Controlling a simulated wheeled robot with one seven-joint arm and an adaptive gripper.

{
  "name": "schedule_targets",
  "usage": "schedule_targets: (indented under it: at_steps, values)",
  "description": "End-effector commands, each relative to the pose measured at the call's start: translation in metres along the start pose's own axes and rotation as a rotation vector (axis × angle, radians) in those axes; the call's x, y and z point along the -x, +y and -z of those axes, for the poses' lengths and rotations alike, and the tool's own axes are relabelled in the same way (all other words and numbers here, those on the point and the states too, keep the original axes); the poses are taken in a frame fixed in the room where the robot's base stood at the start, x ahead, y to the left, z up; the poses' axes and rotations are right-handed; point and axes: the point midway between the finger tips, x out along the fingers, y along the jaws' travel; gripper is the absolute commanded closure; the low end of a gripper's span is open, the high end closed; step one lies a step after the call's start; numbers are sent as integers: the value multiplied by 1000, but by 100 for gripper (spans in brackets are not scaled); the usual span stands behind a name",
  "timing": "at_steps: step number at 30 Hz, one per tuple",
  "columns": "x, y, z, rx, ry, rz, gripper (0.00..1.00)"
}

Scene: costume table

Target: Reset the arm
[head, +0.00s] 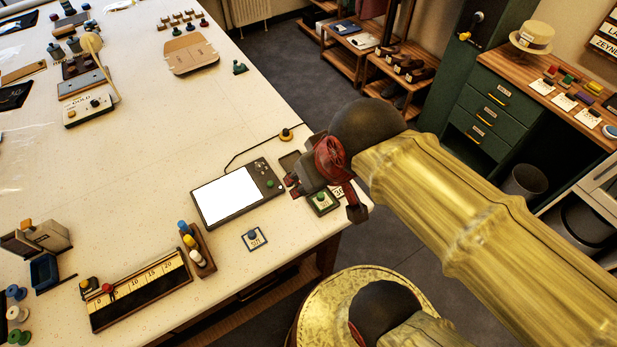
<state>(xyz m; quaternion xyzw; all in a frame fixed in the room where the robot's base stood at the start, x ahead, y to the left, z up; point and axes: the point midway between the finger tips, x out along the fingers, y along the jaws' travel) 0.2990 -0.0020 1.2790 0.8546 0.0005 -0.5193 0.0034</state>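My gripper (325,202), dark with red parts, hangs over the near right corner of the white table (225,125). Its fingers look spread, with nothing visibly held between them. My gold-sleeved arm reaches in from the lower right and hides part of the table corner.
A ruler box (140,291) and a bottle rack (197,250) stand at lower left. A green drawer cabinet (490,115) stands right, beyond open floor (290,75).

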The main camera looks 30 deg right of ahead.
Motion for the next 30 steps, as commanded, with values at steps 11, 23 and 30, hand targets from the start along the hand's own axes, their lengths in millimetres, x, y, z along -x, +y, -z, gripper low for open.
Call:
schedule_targets:
  at_steps: [11, 23, 30]
  values:
    - [4, -2, -3, -7, 14, 2, 64]
    - [-48, -2, -30, -7, 13, 2, 64]
    - [-57, -2, -34, -7, 14, 2, 64]
